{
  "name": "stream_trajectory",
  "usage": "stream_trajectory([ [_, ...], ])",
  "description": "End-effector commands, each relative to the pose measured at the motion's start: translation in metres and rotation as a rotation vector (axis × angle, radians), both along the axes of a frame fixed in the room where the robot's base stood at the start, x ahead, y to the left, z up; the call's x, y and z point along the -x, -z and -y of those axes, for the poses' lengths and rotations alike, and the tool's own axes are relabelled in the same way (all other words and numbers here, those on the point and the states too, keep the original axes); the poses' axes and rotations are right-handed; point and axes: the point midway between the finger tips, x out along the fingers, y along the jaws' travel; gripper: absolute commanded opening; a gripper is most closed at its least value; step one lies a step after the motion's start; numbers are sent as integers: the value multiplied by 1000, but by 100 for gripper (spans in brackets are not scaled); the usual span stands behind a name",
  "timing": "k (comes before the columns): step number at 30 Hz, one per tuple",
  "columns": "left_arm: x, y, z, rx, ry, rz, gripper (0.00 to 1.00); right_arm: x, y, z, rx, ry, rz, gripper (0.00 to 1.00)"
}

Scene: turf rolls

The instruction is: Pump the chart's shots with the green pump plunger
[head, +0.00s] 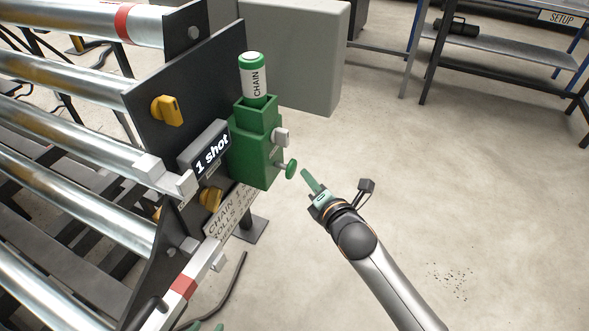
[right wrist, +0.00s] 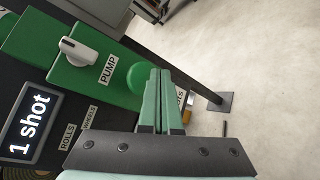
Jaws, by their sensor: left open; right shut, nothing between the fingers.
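The green pump box (head: 257,150) is mounted on the dark plate, with a green-capped CHAIN bottle (head: 253,80) upright in its top. The green plunger (head: 291,170) sticks out to the right, low on the box. In the right wrist view the plunger's round knob (right wrist: 136,76) is partly hidden by my fingers. My right gripper (head: 306,172) is shut and empty, its tips just right of the knob; contact is unclear. A display (head: 211,152) reads "1 shot". The chart (head: 230,214) below shows CHAIN 1; its other lines are hard to read. My left gripper (head: 207,326) barely shows at the bottom edge, open.
A pale selector knob (head: 281,136) sits above the plunger; the right wrist view shows it near a PUMP label (right wrist: 107,69). Yellow knobs (head: 167,110) are on the dark plate. Metal rollers (head: 60,130) fill the left.

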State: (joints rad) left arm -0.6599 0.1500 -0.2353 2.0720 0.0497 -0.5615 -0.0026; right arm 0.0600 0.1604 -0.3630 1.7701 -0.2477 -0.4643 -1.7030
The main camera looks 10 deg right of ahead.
Motion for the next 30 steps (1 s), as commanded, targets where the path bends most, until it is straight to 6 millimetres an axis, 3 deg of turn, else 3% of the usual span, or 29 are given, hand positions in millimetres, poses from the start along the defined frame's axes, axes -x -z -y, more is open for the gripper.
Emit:
stream_trajectory([
  [30,2,-3,0,2,-2,-5,50,-6,0,-10,-1,0,0,0],
])
